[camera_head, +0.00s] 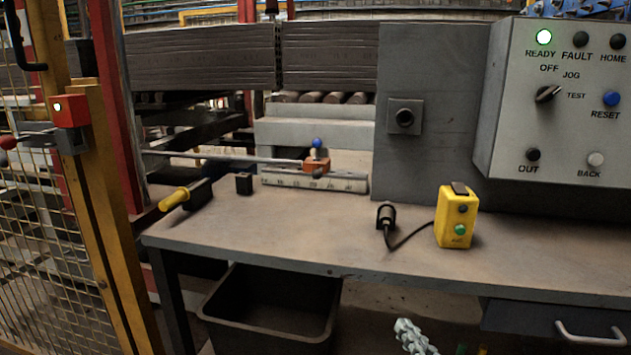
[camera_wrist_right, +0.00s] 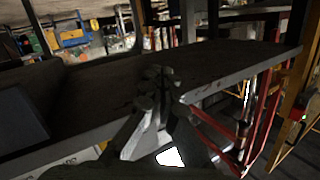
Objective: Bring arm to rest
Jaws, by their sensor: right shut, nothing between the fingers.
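My right gripper (camera_head: 408,328) shows at the bottom edge of the head view, below and in front of the workbench (camera_head: 300,225). Its grey fingers are together and hold nothing. In the right wrist view the gripper's fingers (camera_wrist_right: 158,78) are also together, with a dark flat surface behind them. Most of the right arm is out of the head view. My left gripper is not in view.
A yellow button box (camera_head: 456,217) with a cable, a yellow-handled tool (camera_head: 184,194) and a small black block (camera_head: 244,183) sit on the bench. A black bin (camera_head: 270,310) stands below. A control panel (camera_head: 560,105) is at right, a mesh gate (camera_head: 50,230) at left.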

